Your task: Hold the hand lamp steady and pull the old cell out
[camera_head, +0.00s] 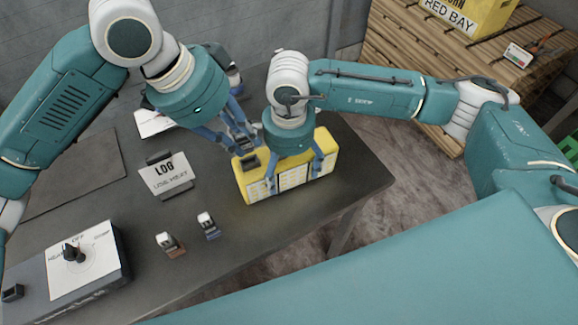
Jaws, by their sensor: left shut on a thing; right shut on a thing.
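The yellow hand lamp (326,150) lies on the grey table near its right end, with pale panels along its front side. My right gripper (294,174) comes down over the lamp and is shut on its body, one finger towards each end. My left gripper (247,149) is at the lamp's left end and is shut on a small dark block (250,162), which looks like the old cell. The block is at the lamp's top left; I cannot tell how far it sits inside. My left arm partly hides the lamp's back.
Two small white-topped pieces, one with a brown base (168,243) and one with a blue base (209,226), stand left of the lamp. The table's front edge is close.

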